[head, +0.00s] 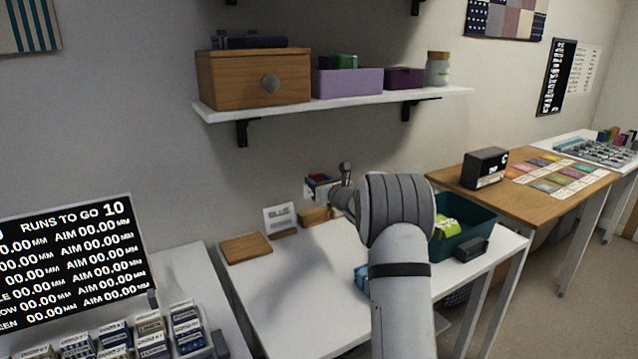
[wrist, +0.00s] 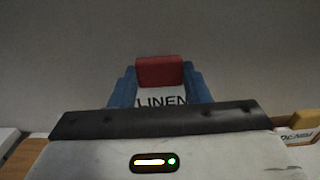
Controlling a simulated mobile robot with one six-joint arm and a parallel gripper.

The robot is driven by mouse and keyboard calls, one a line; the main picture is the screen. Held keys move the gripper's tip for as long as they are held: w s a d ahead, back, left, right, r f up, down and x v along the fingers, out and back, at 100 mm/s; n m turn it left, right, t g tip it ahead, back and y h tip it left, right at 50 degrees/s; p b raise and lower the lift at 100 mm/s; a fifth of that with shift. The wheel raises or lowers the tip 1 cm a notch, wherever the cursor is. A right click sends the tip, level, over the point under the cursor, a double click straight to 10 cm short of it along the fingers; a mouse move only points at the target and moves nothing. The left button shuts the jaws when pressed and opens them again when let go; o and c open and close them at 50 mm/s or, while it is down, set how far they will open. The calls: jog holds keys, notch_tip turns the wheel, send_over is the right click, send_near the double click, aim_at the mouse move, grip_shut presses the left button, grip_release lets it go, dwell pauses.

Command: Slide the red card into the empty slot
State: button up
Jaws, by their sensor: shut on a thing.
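My gripper (head: 320,184) is at the end of my arm, above the back of the white table near the wall. It is shut on a red card (wrist: 160,72), which also shows small in the head view (head: 318,177). A white face lettered "LINEN" (wrist: 161,100) is below the red part. The blue fingers (wrist: 122,88) stand on either side of it. The card's lower part is hidden by my gripper's dark edge in the wrist view. I cannot make out an empty slot in either view.
A shelf (head: 350,100) hangs above. Packets (head: 150,335) fill a rack at lower left. Coloured cards lie on the wooden table (head: 545,205).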

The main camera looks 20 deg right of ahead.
jog(key=shift+f+b, duration=2.1)
jog(key=shift+f, duration=0.6)
jog(key=shift+f, duration=2.35)
jog(key=o, duration=0.9)
notch_tip(320, 180, up, 10)
jog(key=p, duration=0.2)
jog(key=shift+p, duration=0.4)
